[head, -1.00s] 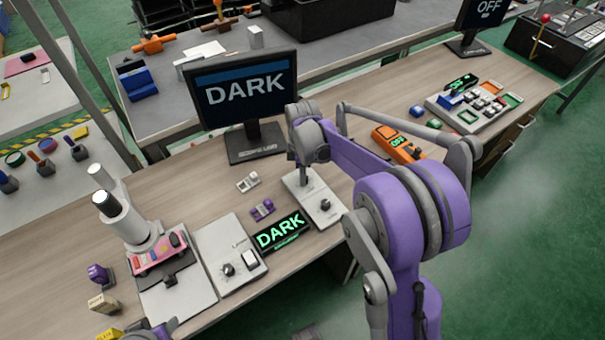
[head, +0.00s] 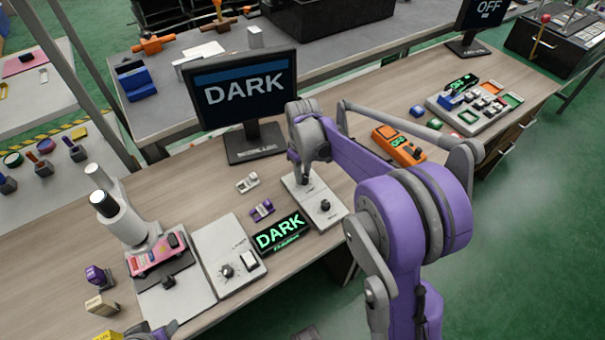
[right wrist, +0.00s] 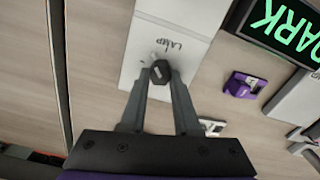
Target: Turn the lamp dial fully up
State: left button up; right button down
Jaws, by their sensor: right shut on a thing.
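The lamp dial (right wrist: 160,72) is a small dark knob on a light grey plate (right wrist: 180,22) marked LAMP, seen upside down in the right wrist view. My right gripper (right wrist: 160,80) is shut on the dial, one finger on each side. In the head view the right gripper (head: 304,177) reaches down onto the far part of this plate (head: 331,219), and the dial is hidden there. A monitor (head: 243,92) and a small green-lettered display (head: 280,233) both read DARK. My left gripper does not show clearly.
A second dark knob (head: 325,204) sits on the same plate. To the left are a purple switch (head: 262,209), a white switch (head: 248,182) and another plate with a knob (head: 227,271). An orange device (head: 399,146) stands to the right.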

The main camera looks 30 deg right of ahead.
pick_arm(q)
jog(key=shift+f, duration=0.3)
pick_arm(e)
jog(key=m, duration=0.7)
jog(key=shift+d, duration=0.15)
pick_arm(q)
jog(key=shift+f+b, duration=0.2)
jog(key=shift+b, duration=0.25)
pick_arm(e)
jog(key=m, duration=0.6)
jog(key=shift+s+d+m, duration=0.1)
jog(key=shift+m, duration=0.3)
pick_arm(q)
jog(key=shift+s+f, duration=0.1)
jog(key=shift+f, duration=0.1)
pick_arm(e)
jog(key=m, duration=0.6)
jog(key=shift+s+d, duration=0.1)
pick_arm(q)
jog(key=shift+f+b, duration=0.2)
jog(key=shift+b, duration=0.15)
pick_arm(e)
jog(key=m, duration=0.6)
jog(key=shift+s+m, duration=0.15)
jog(key=shift+m, duration=0.25)
jog(key=c, duration=0.6)
grip_release()
jog(key=shift+c, duration=0.2)
